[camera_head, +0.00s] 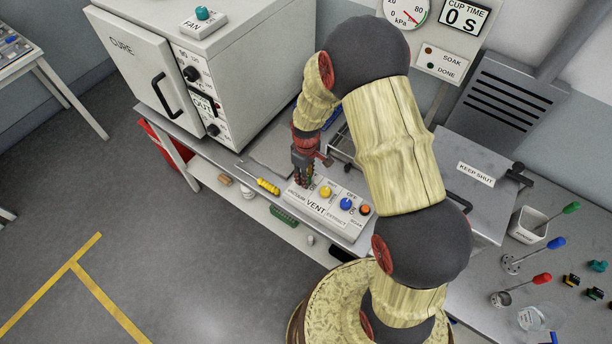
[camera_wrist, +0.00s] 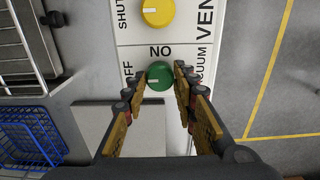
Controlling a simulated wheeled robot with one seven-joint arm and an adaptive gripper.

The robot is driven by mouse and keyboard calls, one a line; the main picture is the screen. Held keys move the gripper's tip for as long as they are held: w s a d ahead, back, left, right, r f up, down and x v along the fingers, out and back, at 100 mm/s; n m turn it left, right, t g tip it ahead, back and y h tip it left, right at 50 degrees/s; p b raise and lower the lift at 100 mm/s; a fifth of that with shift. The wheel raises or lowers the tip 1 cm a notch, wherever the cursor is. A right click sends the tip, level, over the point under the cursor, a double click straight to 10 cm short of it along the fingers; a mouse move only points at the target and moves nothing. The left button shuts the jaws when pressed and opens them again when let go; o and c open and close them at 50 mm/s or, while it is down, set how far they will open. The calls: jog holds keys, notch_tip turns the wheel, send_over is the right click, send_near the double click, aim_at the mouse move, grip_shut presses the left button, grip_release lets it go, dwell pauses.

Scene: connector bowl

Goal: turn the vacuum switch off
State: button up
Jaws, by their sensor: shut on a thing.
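The vacuum switch is a green round knob (camera_wrist: 159,76) on a white panel, with "VACUUM" printed beside it on the right in the wrist view. "OFF" is partly visible at its left, and "ON" is above it. A white mark on the knob lies toward the lower left. My gripper (camera_wrist: 157,84) is shut on this knob, one finger on each side. In the head view my gripper (camera_head: 304,176) is at the left end of the control panel (camera_head: 318,209) and hides most of the knob.
A yellow knob (camera_head: 325,191) is close beside my gripper; a blue knob (camera_head: 346,203) and an orange button (camera_head: 365,210) follow along the panel. The CURE oven (camera_head: 145,75) stands left. A yellow-handled tool (camera_head: 268,186) lies left of the panel. A blue basket (camera_wrist: 28,143) is at lower left.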

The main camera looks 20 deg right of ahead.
dwell(0.3)
jog(key=o, duration=1.1)
jog(key=shift+o, duration=0.2)
notch_tip(320, 180, up, 12)
